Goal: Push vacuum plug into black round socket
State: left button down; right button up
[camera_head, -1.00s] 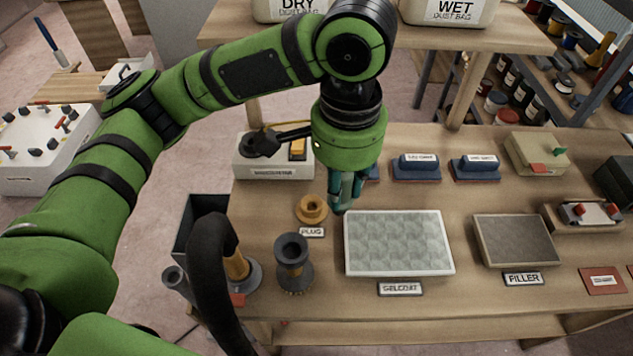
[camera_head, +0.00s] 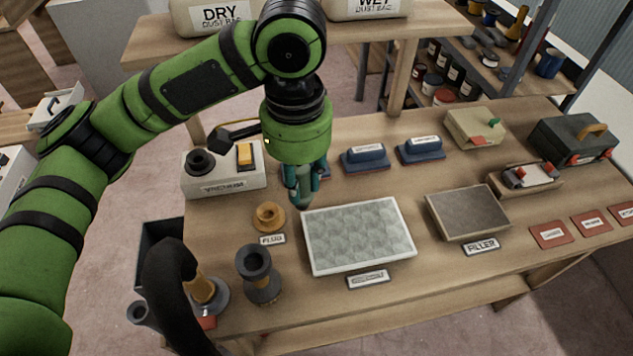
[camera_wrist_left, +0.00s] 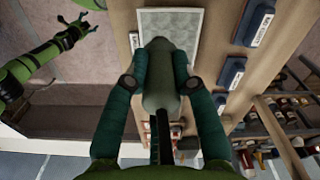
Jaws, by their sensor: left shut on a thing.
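My left gripper (camera_head: 303,190) points down, shut on a pale grey-green tapered piece, taken to be the vacuum plug (camera_wrist_left: 160,82). In the head view it hangs by the back left corner of the gelcoat tray; fingers hide much of it. The black round socket (camera_head: 200,160) is on the left of the white vacuum box (camera_head: 223,180), left of and apart from the gripper. An orange ring stand labelled PLUG (camera_head: 268,216) looks empty. My right gripper (camera_wrist_left: 78,22) shows only in the left wrist view, fingers apart, away from the bench.
The gelcoat tray (camera_head: 358,266) lies below the gripper, with the filler board (camera_head: 467,212) to its right. A grey flanged stand (camera_head: 258,275) and a black hose (camera_head: 172,285) are at front left. Blue blocks (camera_head: 365,158) stand behind. A shelf overhangs the back.

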aim_at(302, 191)
pick_arm(q)
jog(key=s+a+r+n, duration=0.2)
jog(key=a+r+n, duration=0.2)
jog(key=r, duration=0.1)
jog(key=w+d+n, duration=0.5)
jog(key=d, duration=0.4)
jog(key=a+f+m, duration=0.1)
jog(key=f+m, duration=0.1)
jog(key=m, duration=0.2)
jog(key=s+a+f+m, duration=0.1)
jog(key=f+m, duration=0.1)
jog(key=m, duration=0.2)
jog(key=s+a+f+m, duration=0.1)
jog(key=a+f+m, duration=0.1)
jog(key=m, duration=0.3)
jog(key=shift+f, duration=0.45)
jog(key=f+m, duration=0.1)
jog(key=m, duration=0.2)
jog(key=shift+s+a+f+m, duration=0.2)
jog(key=shift+a+f+m, duration=0.2)
